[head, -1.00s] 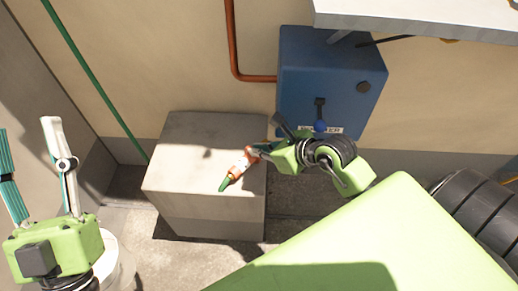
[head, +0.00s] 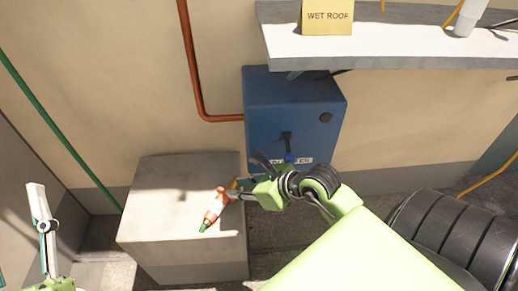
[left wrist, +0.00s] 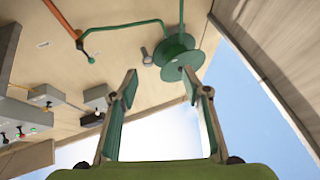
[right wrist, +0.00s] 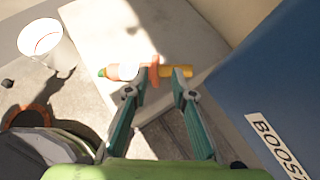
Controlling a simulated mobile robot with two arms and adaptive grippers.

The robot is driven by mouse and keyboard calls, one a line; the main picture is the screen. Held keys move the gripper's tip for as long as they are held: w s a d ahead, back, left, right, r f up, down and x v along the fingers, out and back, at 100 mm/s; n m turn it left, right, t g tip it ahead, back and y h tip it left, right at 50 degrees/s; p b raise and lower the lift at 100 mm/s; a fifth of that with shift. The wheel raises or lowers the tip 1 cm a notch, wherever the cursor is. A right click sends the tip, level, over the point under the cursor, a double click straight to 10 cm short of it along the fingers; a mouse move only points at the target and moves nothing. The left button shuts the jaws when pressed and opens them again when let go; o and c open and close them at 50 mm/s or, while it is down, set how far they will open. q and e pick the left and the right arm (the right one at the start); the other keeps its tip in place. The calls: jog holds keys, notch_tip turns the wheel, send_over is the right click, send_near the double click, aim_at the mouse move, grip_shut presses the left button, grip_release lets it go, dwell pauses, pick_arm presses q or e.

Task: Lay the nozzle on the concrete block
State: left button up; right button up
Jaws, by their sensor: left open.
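The nozzle (head: 213,211), orange and white with a green tip and a yellow end, is at the right part of the concrete block's top (head: 160,220). Whether it touches the top everywhere is hard to tell. In the right wrist view the nozzle (right wrist: 130,72) runs crosswise just past my right fingertips. My right gripper (head: 238,193) is beside the nozzle's yellow end; its fingers (right wrist: 158,80) stand apart on either side of the orange collar, with gaps to it. My left gripper (left wrist: 162,82) is open and empty, at the far left of the head view.
A blue box (head: 295,105) with a lever is on the wall behind my right arm. A shelf (head: 400,45) with a yellow sign (head: 327,16) is above it. A white bucket (right wrist: 42,42) and a green reel (left wrist: 180,55) show in the wrist views. The block's left top is clear.

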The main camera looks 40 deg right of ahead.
jog(key=p+v, duration=0.2)
jog(key=v, duration=0.7)
jog(key=w+a+r+m+t+y, duration=0.25)
jog(key=a+r+y, duration=0.35)
jog(key=a+r, duration=0.4)
notch_tip(320, 180, up, 12)
jog(key=w+m+t, duration=0.2)
jog(key=m+t, duration=0.7)
jog(key=m, duration=0.7)
pick_arm(q)
notch_tip(320, 180, down, 11)
jog(key=w+g+y, duration=0.2)
jog(key=g, duration=0.3)
jog(key=shift+w+a+r+g, duration=0.2)
jog(key=shift+w+a+g, duration=0.1)
jog(key=shift+w+a, duration=0.1)
pick_arm(e)
jog(key=w+a+f+m+g+h, duration=0.1)
jog(key=a+f+m+g+h, duration=0.1)
jog(key=f+m, duration=0.3)
jog(key=w+a+f+m+g+h, duration=0.1)
jog(key=f+m, duration=0.4)
jog(key=m, duration=0.9)
jog(key=shift+w+a+f+g+h, duration=0.35)
jog(key=shift+w+a+h, duration=0.45)
jog(key=shift+a+h, duration=0.25)
